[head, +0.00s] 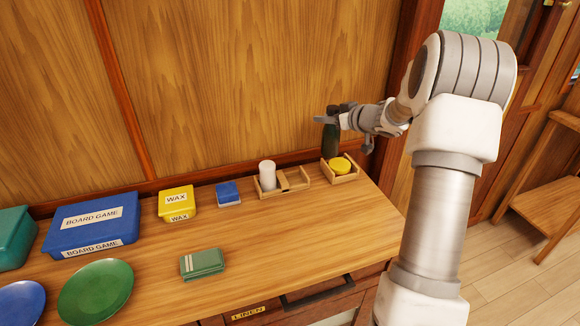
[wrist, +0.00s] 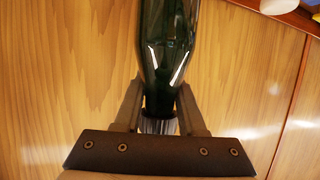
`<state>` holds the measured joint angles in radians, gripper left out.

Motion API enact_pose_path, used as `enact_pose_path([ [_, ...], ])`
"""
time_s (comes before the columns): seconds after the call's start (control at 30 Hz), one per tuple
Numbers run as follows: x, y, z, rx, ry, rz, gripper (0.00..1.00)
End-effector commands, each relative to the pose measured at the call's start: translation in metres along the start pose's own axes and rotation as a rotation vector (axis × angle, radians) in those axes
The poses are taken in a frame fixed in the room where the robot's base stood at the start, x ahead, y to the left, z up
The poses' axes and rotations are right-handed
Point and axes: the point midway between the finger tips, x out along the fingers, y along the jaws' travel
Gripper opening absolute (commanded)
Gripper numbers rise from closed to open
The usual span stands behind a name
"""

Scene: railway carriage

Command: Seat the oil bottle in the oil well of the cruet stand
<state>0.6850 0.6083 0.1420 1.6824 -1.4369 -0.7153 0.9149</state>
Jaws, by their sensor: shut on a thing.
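My gripper (head: 340,114) is shut on a dark green glass bottle (head: 331,141), which looks like the oil bottle. It holds the bottle near the back wall, raised above the table. In the wrist view both fingers (wrist: 160,105) close around the bottle's neck, and the bottle body (wrist: 168,35) extends away from them. A low wooden stand (head: 303,183), likely the cruet stand, is on the table to the lower left of the bottle. A white cylinder (head: 267,175) stands in its left part; its right part looks empty.
A small wooden tray (head: 345,179) with a yellow round item (head: 340,166) sits right of the stand, below the bottle in the picture. A blue box (head: 228,194), yellow wax box (head: 177,202) and green block (head: 202,264) lie leftward. The front right tabletop is clear.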

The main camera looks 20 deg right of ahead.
Motion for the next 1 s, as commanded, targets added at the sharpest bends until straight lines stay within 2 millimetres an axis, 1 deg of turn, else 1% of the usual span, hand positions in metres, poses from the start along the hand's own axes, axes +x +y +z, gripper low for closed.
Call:
enact_pose_path([
  [0.03, 0.009, -0.012, 0.006, 0.000, 0.000, -0.007, 0.00],
  [0.2, 0.038, -0.046, 0.022, 0.000, 0.001, -0.007, 0.00],
  [0.3, 0.053, -0.065, 0.030, 0.000, 0.001, -0.006, 0.00],
  [0.43, 0.066, -0.083, 0.036, -0.001, 0.001, -0.005, 0.00],
  [0.5, 0.070, -0.088, 0.037, -0.001, 0.001, -0.004, 0.00],
  [0.63, 0.073, -0.091, 0.041, 0.000, 0.001, -0.002, 0.00],
  [0.9, 0.087, -0.091, 0.074, 0.000, 0.001, -0.003, 0.00],
  [1.0, 0.087, -0.090, 0.074, 0.000, 0.002, -0.002, 0.00],
])
